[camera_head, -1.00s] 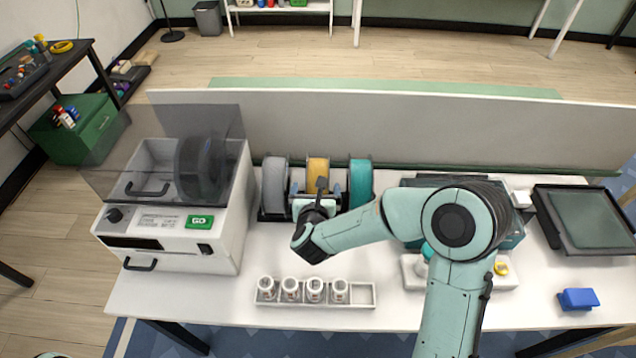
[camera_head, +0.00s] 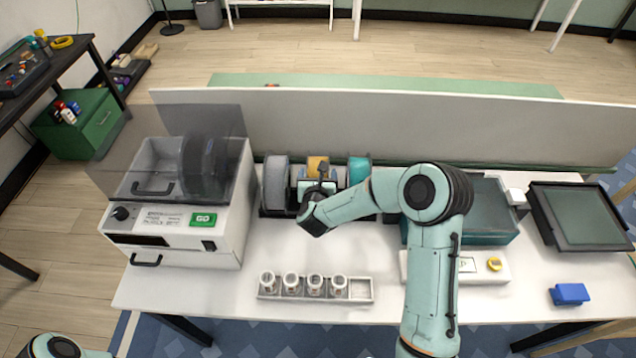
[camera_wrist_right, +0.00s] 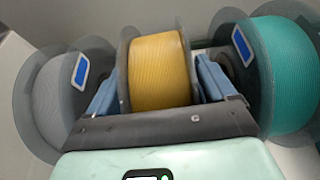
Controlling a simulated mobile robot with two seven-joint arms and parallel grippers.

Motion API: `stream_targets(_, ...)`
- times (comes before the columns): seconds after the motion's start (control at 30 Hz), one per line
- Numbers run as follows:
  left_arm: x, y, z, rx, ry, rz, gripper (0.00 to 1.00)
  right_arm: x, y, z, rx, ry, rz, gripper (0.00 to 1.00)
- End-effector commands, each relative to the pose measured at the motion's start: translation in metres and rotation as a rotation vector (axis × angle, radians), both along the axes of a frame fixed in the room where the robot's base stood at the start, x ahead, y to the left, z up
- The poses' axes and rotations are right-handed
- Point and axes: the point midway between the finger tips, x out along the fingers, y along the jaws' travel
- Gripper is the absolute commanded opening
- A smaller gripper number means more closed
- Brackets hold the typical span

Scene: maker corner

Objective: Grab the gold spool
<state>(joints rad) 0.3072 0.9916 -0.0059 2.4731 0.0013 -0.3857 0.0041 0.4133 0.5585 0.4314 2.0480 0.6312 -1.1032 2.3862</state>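The gold spool (camera_head: 318,165) stands upright in a rack between a grey spool (camera_head: 276,182) and a teal spool (camera_head: 359,170). My right gripper (camera_wrist_right: 160,85) reaches over it with one blue-padded finger on each side. In the right wrist view the gold spool (camera_wrist_right: 159,70) fills most of the space between the fingers, and narrow gaps seem to remain beside its flanges. The gripper looks open around it. The lower part of the gold spool is hidden by my gripper. My left gripper is out of view.
A white machine (camera_head: 180,240) with a smoky lid stands left of the rack. A tray (camera_head: 361,291) with several small jars lies in front. A teal-sided bin (camera_head: 490,220), a dark tray (camera_head: 580,215) and a blue block (camera_head: 569,294) are at the right. A grey panel (camera_head: 420,125) stands behind.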

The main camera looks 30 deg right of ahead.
Motion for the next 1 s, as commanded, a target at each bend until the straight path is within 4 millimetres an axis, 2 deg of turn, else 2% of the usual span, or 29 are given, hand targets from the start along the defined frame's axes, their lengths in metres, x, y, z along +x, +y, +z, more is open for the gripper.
stream_targets(0.03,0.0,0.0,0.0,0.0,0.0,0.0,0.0,0.0,0.0,0.0,0.0,0.0,0.0,0.66)
stream_targets(0.23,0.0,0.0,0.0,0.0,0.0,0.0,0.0,0.0,0.0,0.001,0.0,0.0,0.0,0.01)
stream_targets(0.57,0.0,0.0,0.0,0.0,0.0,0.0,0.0,0.001,0.0,0.006,-0.003,-0.009,-0.001,0.0)
stream_targets(0.73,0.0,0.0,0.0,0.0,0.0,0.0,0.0,0.002,0.0,0.016,-0.004,-0.011,0.0,0.0)
stream_targets(0.87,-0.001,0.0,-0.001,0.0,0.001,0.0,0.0,0.002,0.0,0.036,-0.005,-0.015,0.001,0.0)
stream_targets(1.0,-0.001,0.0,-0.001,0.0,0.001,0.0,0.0,0.001,0.0,0.071,-0.005,-0.017,-0.001,0.0)
